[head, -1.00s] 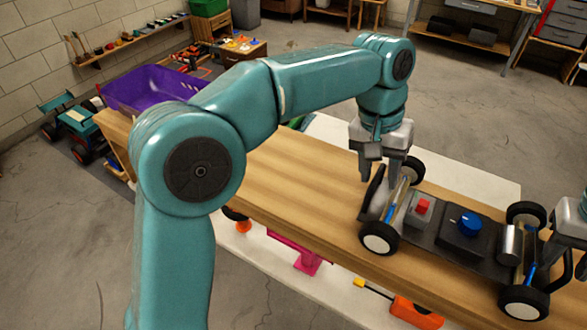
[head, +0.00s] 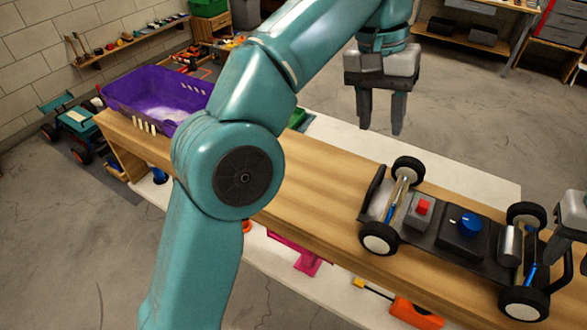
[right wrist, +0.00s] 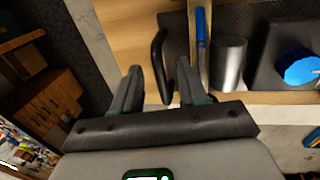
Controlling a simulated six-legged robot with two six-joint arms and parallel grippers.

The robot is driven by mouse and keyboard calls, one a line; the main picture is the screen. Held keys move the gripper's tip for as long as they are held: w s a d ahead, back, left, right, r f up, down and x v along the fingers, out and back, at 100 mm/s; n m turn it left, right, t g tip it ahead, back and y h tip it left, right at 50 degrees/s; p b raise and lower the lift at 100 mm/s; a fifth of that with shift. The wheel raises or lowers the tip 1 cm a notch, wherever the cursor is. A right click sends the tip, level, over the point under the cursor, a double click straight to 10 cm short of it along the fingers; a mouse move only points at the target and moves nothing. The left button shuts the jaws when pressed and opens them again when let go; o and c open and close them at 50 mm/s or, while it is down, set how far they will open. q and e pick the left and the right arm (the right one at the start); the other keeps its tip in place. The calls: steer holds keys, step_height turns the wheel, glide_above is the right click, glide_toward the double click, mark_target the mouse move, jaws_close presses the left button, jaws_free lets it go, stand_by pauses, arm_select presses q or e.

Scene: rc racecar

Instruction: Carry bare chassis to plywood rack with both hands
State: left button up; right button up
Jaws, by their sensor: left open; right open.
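The bare chassis (head: 463,236), black with several wheels, a red block and a blue knob, rests flat on a long wooden top (head: 320,205) that looks like the plywood rack. My left gripper (head: 381,129) is open and empty, raised above and behind the chassis's left end, clear of it. My right gripper (head: 563,264) is at the chassis's right end, partly cut off by the frame. In the right wrist view its open fingers (right wrist: 158,75) stand on either side of the black end bar (right wrist: 158,62); contact cannot be told.
A purple crate (head: 155,95) stands on the left end of the wooden top. A teal toy car (head: 72,128) is beyond it at the left. An orange object (head: 415,313) and a pink one (head: 305,260) lie below the front edge. The middle of the top is clear.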

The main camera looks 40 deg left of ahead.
steer(key=r, duration=0.2)
steer(key=a+r, duration=0.1)
steer(key=r, duration=0.1)
steer(key=shift+r, duration=0.25)
steer(key=shift+a+r, duration=0.1)
steer(key=shift+r, duration=0.55)
